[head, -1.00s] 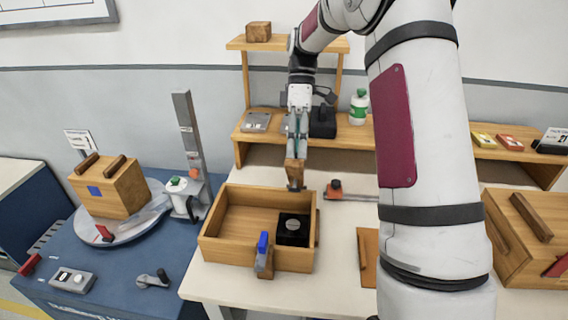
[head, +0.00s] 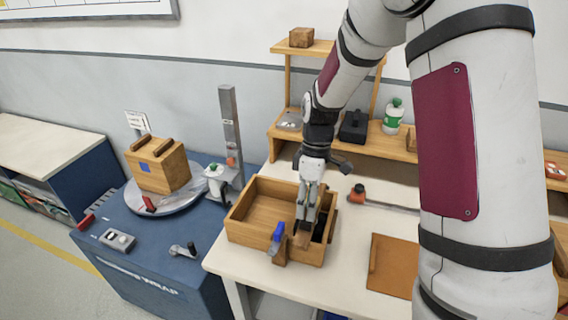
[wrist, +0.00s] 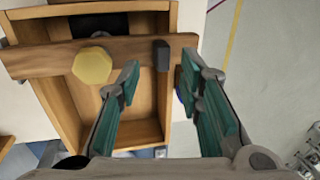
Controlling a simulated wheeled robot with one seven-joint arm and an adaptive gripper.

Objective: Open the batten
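The batten is a flat wooden bar lying across the open wooden box (head: 257,190). In the wrist view the batten (wrist: 45,58) spans the box from side to side, with a yellow hexagonal knob (wrist: 92,65) and a small dark block (wrist: 162,55) on it. In the head view only its near end (head: 300,241) shows, at the front rim. My gripper (wrist: 158,72) is open over the box. Its green-padded fingers stand on either side of the dark block, with visible gaps. In the head view my gripper (head: 307,218) hides most of the batten.
A blue-handled wooden clamp (head: 278,237) stands at the box's front wall, close to my gripper. A dark block (head: 322,228) sits inside the box's right end. A turntable (head: 170,200) with a wooden crate is left. A wooden shelf (head: 400,142) stands behind. A brown board (head: 393,265) lies right.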

